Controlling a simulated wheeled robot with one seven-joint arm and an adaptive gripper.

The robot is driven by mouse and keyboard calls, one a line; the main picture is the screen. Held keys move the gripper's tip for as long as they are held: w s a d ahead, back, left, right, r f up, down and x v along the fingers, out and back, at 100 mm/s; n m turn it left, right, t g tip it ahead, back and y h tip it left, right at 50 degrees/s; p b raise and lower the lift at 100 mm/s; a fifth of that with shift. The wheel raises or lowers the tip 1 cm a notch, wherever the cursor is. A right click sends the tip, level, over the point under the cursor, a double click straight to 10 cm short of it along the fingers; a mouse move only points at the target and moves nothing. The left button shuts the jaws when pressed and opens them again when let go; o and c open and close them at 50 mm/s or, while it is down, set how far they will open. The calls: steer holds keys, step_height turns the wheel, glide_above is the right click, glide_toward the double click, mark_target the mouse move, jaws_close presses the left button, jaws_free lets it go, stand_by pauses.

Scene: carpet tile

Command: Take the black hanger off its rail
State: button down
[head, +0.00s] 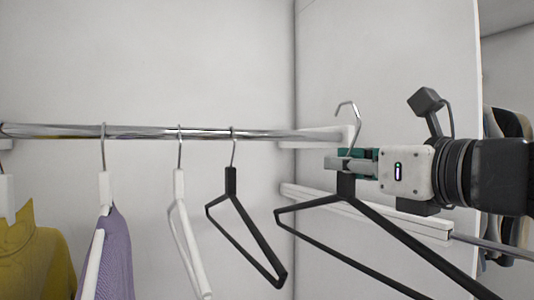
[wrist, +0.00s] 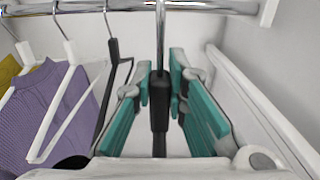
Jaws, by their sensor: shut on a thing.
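My gripper (head: 345,163) is shut on the neck of a black hanger (head: 390,225), just below its metal hook (head: 349,115). The hook stands upright in front of the rail's right end in the head view and looks clear of the rail (head: 75,131). The hanger's bar slants down to the lower right, past the frame edge. In the wrist view the black neck (wrist: 160,100) sits between the teal fingers, and the hook's top is out of frame. A second black hanger (head: 231,182) hangs on the rail, left of my gripper.
A white hanger (head: 180,190), a purple garment (head: 117,255) on a white hanger and a yellow garment (head: 35,250) hang further left. A lower white ledge (head: 400,218) runs along the side wall at right. Other clothes (head: 508,125) show beyond the panel.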

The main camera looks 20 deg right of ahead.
steer(key=s+d+p, duration=0.1)
steer(key=s+p, duration=0.1)
steer(key=s, duration=0.3)
steer(key=s+d+p, duration=0.1)
steer(key=s+p, duration=0.2)
steer(key=s, duration=0.3)
steer(key=s+d+p, duration=0.1)
steer(key=s+p, duration=0.1)
steer(key=s, duration=0.3)
steer(key=shift+s+d+r, duration=0.1)
steer(key=shift+s, duration=0.05)
steer(key=s+d, duration=0.1)
steer(key=s, duration=0.8)
steer(key=s+d, duration=0.2)
steer(key=s, duration=0.7)
steer(key=shift+d, duration=0.3)
